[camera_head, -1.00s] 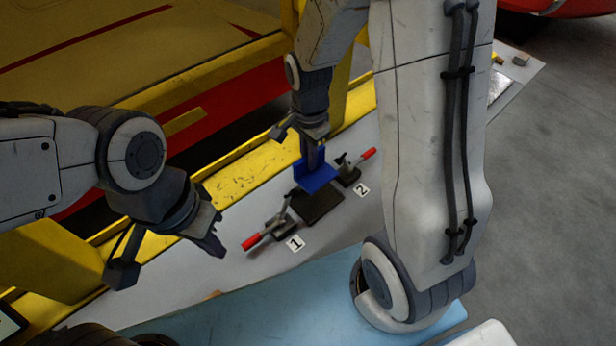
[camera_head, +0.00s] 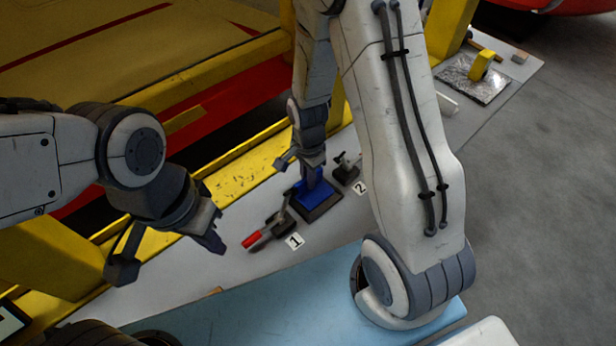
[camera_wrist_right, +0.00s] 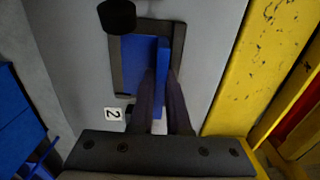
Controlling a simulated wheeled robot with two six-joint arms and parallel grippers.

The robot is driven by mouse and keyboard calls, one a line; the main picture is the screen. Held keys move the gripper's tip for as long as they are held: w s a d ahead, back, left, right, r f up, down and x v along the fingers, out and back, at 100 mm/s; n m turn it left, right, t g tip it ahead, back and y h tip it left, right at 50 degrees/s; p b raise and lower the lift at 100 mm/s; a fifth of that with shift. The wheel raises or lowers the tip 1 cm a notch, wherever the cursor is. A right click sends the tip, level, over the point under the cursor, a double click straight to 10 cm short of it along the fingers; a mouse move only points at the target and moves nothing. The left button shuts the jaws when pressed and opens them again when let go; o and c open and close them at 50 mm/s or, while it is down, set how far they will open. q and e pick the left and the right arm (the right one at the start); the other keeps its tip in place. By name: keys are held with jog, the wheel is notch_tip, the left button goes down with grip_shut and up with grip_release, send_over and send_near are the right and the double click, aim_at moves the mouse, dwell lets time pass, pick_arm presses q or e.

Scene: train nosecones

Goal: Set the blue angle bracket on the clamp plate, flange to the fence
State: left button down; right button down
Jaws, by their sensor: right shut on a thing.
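The blue angle bracket (camera_head: 318,194) is over the dark clamp plate (camera_head: 322,212), low on or just above it; I cannot tell if it rests. My right gripper (camera_head: 311,174) is shut on its upright flange. In the right wrist view the fingers (camera_wrist_right: 162,78) pinch the flange (camera_wrist_right: 163,52), and the bracket's flat leg (camera_wrist_right: 138,62) lies over the plate (camera_wrist_right: 116,72). A dark strip (camera_wrist_right: 179,45), perhaps the fence, runs beside the flange; contact is unclear. My left gripper (camera_head: 168,258) is open and empty, left of the plate.
A red-handled toggle clamp (camera_head: 268,232) stands by label 1 (camera_head: 294,241), another (camera_head: 346,168) by label 2 (camera_head: 360,188). A yellow beam (camera_head: 240,178) runs behind. A yellow block (camera_head: 482,65) sits on a foil sheet (camera_head: 462,82) at upper right. My right forearm hides part of the table.

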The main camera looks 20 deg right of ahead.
jog(key=c, duration=0.9)
grip_release()
jog(key=shift+f, duration=0.1)
jog(key=shift+r, duration=0.2)
notch_tip(320, 180, up, 12)
jog(key=f+b, duration=0.1)
jog(key=s+a+r+n, duration=0.2)
jog(key=s+a+n, duration=0.2)
jog(key=s+n, duration=0.2)
jog(key=s+a+r+n, duration=0.2)
jog(key=s+a+n, duration=0.2)
jog(key=s+n, duration=0.2)
jog(key=s+a+r+n+y, duration=0.1)
jog(key=s+a+n, duration=0.3)
jog(key=n, duration=0.5)
jog(key=shift+s+a+r, duration=0.25)
jog(key=shift+s+r, duration=0.65)
jog(key=shift+s, duration=0.2)
jog(key=shift+f, duration=0.15)
